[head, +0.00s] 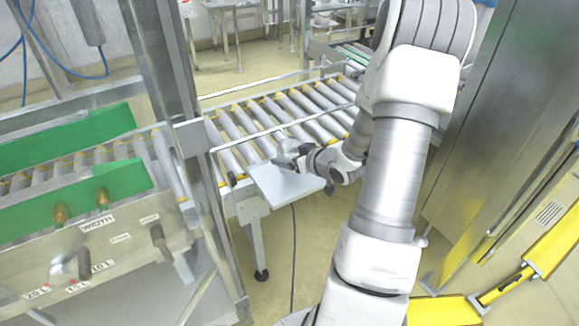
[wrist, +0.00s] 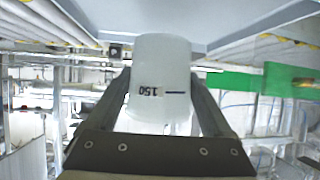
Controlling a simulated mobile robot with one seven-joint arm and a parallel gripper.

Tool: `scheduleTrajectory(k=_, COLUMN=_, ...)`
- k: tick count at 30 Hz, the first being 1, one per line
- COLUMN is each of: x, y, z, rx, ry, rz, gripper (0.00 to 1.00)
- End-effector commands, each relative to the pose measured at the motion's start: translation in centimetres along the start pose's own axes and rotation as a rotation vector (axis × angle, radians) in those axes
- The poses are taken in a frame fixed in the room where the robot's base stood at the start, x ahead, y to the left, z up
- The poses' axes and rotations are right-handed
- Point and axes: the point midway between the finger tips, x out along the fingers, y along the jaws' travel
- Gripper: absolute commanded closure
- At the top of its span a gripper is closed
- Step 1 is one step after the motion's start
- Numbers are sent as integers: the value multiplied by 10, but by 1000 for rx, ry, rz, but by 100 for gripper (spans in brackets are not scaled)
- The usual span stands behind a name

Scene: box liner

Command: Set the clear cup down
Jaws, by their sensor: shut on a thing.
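The clear cup (wrist: 162,60) is a frosted, see-through cup with a "150" mark and a dark line, both upside down in the wrist view. My gripper (wrist: 164,85) is shut on it, one finger on each side. In the head view my gripper (head: 295,160) is over the grey plate (head: 288,187) at the conveyor's near end. The cup is small and partly hidden by the gripper there. The plate's grey surface also shows at the top of the wrist view (wrist: 225,12), close to the cup. I cannot tell whether they touch.
A roller conveyor (head: 262,112) runs behind the plate. A machine with green guides (head: 80,205) and a "WIDTH" label stands at the left, beside a metal post (head: 165,90). A steel cabinet (head: 510,120) and yellow barrier (head: 510,287) are at the right.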

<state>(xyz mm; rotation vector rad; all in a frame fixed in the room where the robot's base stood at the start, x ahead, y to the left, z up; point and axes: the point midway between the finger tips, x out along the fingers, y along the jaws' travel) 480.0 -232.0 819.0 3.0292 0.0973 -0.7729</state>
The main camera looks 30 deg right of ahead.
Motion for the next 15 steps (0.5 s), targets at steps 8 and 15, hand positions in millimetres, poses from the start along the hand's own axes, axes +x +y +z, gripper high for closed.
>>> scheduleTrajectory(k=8, x=14, y=0, z=25, rx=1, ry=0, rz=0, gripper=66)
scheduleTrajectory(k=15, x=15, y=0, z=27, rx=0, ry=0, rz=-1, gripper=66)
